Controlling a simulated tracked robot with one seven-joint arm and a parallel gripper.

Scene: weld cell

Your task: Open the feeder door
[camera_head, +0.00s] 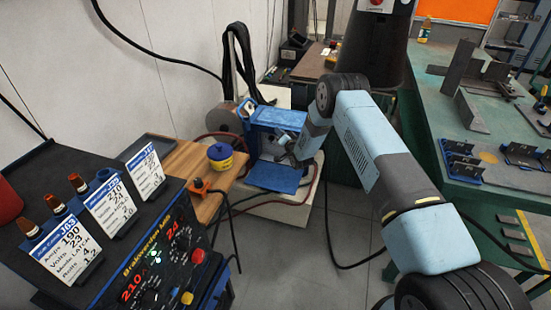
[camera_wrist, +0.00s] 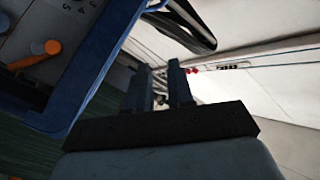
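The wire feeder (camera_head: 277,117) is a blue box on a pale stand, in the middle of the head view. Its front looks open, and a flat blue panel (camera_head: 274,178), which looks like its door, lies folded down in front of it. My gripper (camera_head: 289,157) is at the feeder's front right, above the panel, partly hidden by my arm. In the wrist view the two dark fingers (camera_wrist: 160,88) stand apart with nothing seen between them. A blue feeder edge (camera_wrist: 92,75) is left of them, apart from the fingers, beside an orange knob (camera_wrist: 50,47) and dial numbers.
A wooden shelf (camera_head: 192,168) with a yellow-blue spool (camera_head: 221,156) and a welder panel (camera_head: 160,258) stand left. A green table (camera_head: 435,110) with metal parts is right. Cables (camera_head: 328,225) run over the floor. Grey floor is clear in the middle.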

